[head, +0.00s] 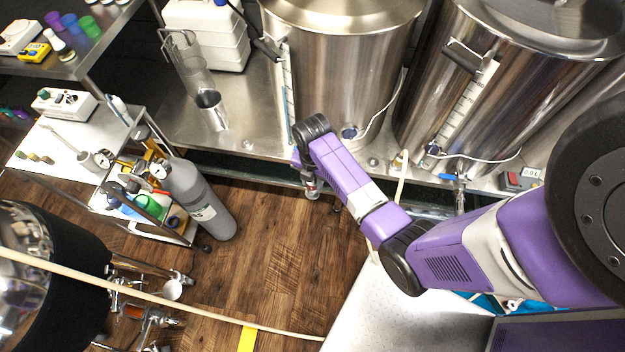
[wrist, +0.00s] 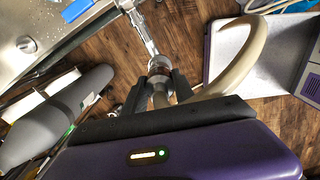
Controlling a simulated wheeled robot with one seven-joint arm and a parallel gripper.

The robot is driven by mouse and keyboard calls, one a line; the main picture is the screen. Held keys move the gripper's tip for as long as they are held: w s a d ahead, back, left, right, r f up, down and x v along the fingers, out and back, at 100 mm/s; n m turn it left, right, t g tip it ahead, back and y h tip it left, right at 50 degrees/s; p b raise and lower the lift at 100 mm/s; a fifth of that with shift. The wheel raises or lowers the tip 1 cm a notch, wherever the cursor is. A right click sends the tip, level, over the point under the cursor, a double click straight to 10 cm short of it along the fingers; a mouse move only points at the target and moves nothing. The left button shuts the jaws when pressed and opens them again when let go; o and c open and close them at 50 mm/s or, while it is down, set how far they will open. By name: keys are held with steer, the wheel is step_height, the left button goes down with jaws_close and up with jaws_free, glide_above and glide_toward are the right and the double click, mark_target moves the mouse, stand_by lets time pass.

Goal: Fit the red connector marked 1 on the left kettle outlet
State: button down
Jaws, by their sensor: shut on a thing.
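The left kettle (head: 340,75) is a steel vessel on the bench in the head view. In the wrist view a steel outlet pipe (wrist: 138,28) runs down toward my gripper (wrist: 157,92). My gripper is shut on a connector (wrist: 158,66) with a pale hose (wrist: 240,55) curving away to the right. The connector is in line with the pipe's end, and I cannot tell whether it is seated or only close. Its red colour is faint and its mark is not readable. In the head view my arm hides most of the gripper at the bench edge.
The right kettle (head: 480,90) stands beside the left one, with a blue-handled outlet (head: 458,190) at the bench edge. A grey gas cylinder (head: 200,200) stands by a small cart (head: 70,150) on the left. The wooden floor (head: 250,265) is mostly clear.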

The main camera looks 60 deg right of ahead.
steer(key=shift+f+b, duration=0.8)
steer(key=shift+f, duration=0.4)
steer(key=c, duration=0.9)
jaws_free()
steer(key=shift+r, duration=0.1)
step_height(320, 180, up, 8)
steer(key=shift+f, duration=0.2)
